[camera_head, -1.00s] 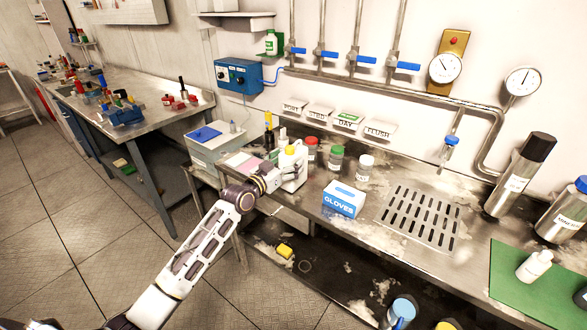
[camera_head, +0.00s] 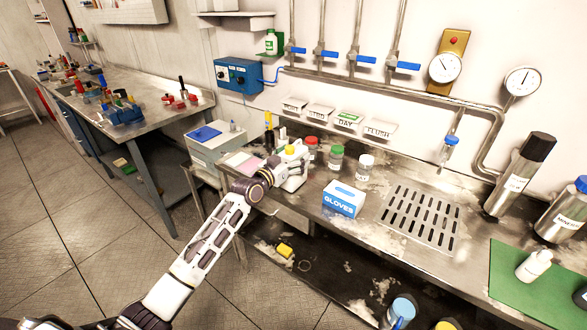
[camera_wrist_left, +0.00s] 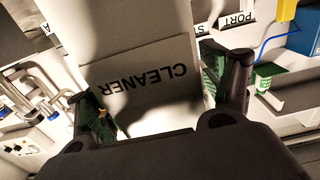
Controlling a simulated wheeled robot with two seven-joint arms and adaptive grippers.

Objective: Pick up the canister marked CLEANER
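The white canister (camera_head: 296,179) with a yellow cap stands on the steel counter, partly hidden behind my left gripper. In the left wrist view the white canister (camera_wrist_left: 150,85) fills the middle, with the word CLEANER upside down on its label. My left gripper (camera_head: 283,168) is at the near side of the canister. In the left wrist view its fingers are spread, one on each side of the canister, and a gap shows beside the right-hand finger. Whether the other finger touches is unclear. My right gripper is in neither view.
Red-capped (camera_head: 311,152), green-capped (camera_head: 336,160) and white-capped (camera_head: 364,170) bottles stand right of the canister. A blue GLOVES box (camera_head: 342,202) is at the counter's front edge. A grey box with a blue top (camera_head: 208,145) is to the left.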

